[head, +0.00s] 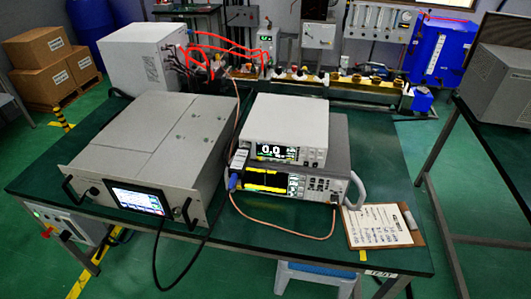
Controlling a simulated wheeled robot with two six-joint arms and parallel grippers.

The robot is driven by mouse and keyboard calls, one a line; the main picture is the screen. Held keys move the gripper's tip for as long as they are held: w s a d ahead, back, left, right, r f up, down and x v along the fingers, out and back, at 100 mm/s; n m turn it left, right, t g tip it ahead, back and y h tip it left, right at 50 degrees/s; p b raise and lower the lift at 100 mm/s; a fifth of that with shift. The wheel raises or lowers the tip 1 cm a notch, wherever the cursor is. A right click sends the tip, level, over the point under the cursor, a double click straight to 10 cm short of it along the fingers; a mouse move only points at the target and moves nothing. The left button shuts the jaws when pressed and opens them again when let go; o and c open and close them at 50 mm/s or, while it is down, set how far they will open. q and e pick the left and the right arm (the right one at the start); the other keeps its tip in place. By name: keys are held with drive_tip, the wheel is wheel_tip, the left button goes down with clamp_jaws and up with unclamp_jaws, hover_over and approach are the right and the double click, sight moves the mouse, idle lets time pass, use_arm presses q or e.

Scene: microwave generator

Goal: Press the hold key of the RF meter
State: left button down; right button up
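A white bench meter (288,118) with a dark display reading about 0.0 sits in the middle of the green table. It is stacked on a wider grey instrument (341,160) with a yellow-marked screen and several small keys. The white meter looks like the RF meter, but its label cannot be read. A few small keys show right of its display; the hold key cannot be picked out at this size. Neither of my grippers is in view.
A large grey rack unit (150,142) with a lit touchscreen stands left of the meter. A clipboard (380,225) lies at the table's right front. A black cable and a copper-coloured cable hang in front of the instruments. A waveguide line with red hoses runs along the back.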

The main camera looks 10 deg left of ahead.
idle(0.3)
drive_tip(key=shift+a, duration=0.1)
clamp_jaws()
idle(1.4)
